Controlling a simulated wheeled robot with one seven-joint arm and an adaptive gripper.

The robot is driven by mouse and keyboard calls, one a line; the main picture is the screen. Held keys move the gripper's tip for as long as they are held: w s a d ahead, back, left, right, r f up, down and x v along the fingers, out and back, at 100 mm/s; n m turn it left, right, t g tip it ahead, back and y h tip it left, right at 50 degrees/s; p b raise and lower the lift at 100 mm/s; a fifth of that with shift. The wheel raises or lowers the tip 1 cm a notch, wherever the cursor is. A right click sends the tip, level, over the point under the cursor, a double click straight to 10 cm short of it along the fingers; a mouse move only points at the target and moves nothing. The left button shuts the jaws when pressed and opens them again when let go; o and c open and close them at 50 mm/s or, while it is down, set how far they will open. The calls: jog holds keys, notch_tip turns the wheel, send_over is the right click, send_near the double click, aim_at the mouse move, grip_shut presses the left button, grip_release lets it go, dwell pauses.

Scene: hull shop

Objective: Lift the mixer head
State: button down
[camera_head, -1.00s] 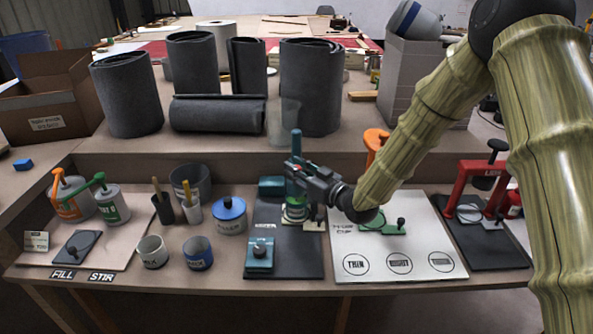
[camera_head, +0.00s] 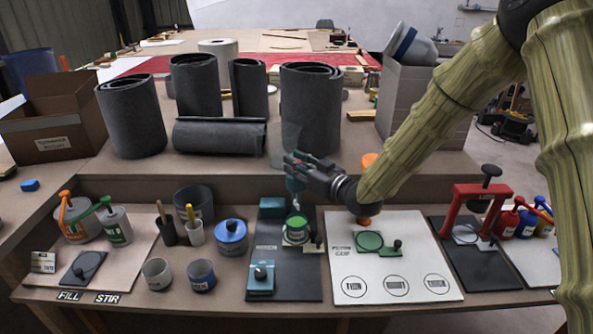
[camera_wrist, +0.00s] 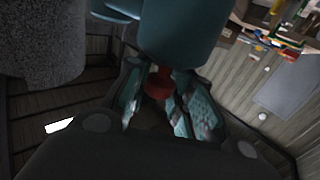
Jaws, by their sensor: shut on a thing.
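The mixer stands on a dark mat (camera_head: 283,275) at the middle of the bench. Its teal head (camera_head: 295,185) shows just under my gripper (camera_head: 298,164), largely hidden by it. In the wrist view a teal cylinder (camera_wrist: 185,35) fills the upper middle, with a small red part (camera_wrist: 158,84) below it between the fingers. My gripper (camera_wrist: 160,105) is shut on the mixer head, seemingly at this red part. Below the head sits a light cup (camera_head: 297,238) with a green top surface (camera_head: 297,222). Its full outline and the head's underside are partly hidden.
A teal block with a black knob (camera_head: 262,278) lies at the mat's front. A blue-lidded pot (camera_head: 231,237) stands to the left. A white board (camera_head: 392,270) with a green gauge (camera_head: 372,242) lies to the right. A red press (camera_head: 478,215) stands farther right. Dark rolls (camera_head: 311,110) stand behind.

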jog(key=shift+w+r, duration=0.1)
jog(key=shift+r, duration=0.1)
jog(key=c, duration=1.2)
grip_release()
jog(key=shift+o, duration=0.2)
jog(key=shift+f, duration=0.1)
jog(key=v, duration=1.2)
